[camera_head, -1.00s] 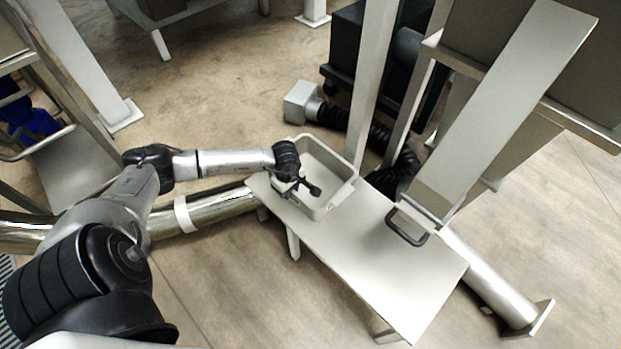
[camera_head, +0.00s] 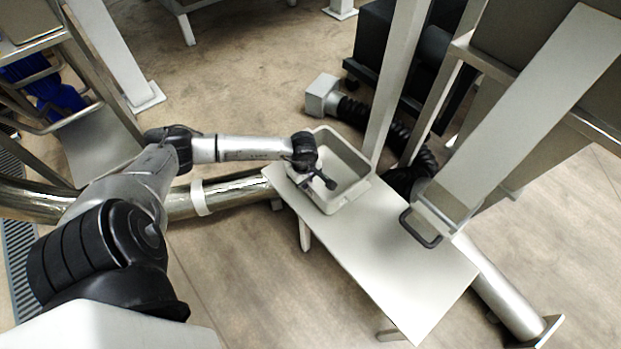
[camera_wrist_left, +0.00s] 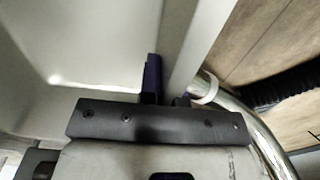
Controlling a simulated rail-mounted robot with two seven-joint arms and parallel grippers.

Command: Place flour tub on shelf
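The flour tub (camera_head: 352,160) is a pale grey, open-topped rectangular bin. It stands upright on the far left end of a low, flat white shelf (camera_head: 392,262). My left gripper (camera_head: 322,180) is at the tub's near-left wall, with its dark fingers across the rim. In the left wrist view, the dark fingers (camera_wrist_left: 166,85) stand close together with the tub's pale wall (camera_wrist_left: 181,45) between them, so they look shut on it. The tub's inside looks pale, and I cannot make out any flour. My right gripper is not in view.
An upright post (camera_head: 398,80) rises just behind the tub. A shiny pipe (camera_head: 232,192) runs below my left arm. The near part of the shelf is bare.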

